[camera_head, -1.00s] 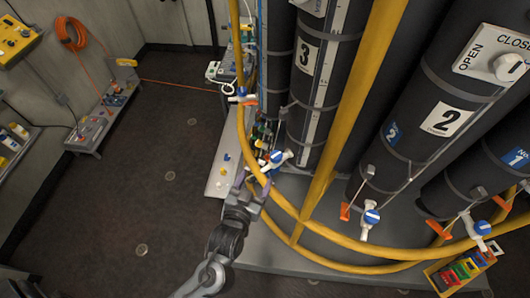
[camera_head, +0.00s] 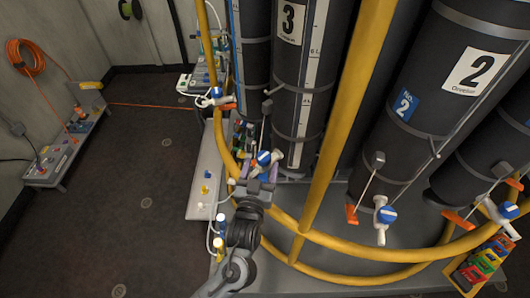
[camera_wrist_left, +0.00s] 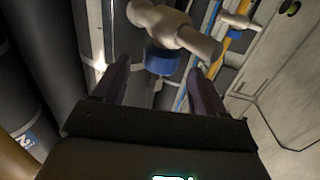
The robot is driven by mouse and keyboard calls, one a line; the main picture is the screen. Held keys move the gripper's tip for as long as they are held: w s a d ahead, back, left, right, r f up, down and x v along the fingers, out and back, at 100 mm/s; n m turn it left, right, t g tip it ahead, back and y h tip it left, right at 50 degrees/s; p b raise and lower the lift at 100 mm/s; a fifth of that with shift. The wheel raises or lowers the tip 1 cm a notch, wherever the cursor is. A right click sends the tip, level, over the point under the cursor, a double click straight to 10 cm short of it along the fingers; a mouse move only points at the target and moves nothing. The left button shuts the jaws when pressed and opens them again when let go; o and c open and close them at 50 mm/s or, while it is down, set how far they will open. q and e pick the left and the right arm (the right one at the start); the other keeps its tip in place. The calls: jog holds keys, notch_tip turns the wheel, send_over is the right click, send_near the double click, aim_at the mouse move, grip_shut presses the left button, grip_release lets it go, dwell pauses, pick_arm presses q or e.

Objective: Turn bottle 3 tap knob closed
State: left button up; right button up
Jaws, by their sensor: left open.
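Bottle 3 (camera_head: 294,100) is a tall dark cylinder with a white "3" label, upright behind the yellow rail. Its tap, with a blue knob (camera_head: 264,158) and pale body, sits low in front of it. My left gripper (camera_head: 258,181) is just below the tap, pointing at it, with its fingers partly hard to make out. In the left wrist view the open fingers show on either side of the blue knob (camera_wrist_left: 163,62), below the pale tap body (camera_wrist_left: 178,28). I cannot tell if they touch it. My right gripper is not in view.
A yellow rail (camera_head: 335,120) curves around the bottles close to my left gripper. Bottle 2 (camera_head: 440,75) and its blue-knobbed tap (camera_head: 387,214) stand to the right. An orange-handled valve (camera_head: 351,214) is beside that tap. The dark floor (camera_head: 130,210) at left is mostly clear.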

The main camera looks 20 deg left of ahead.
aim_at(265, 152)
pick_arm(q)
jog(key=w, duration=0.3)
jog(key=w+a, duration=0.1)
jog(key=w, duration=0.2)
jog(key=shift+w+a, duration=0.15)
jog(key=c, duration=1)
jog(key=shift+o, duration=0.2)
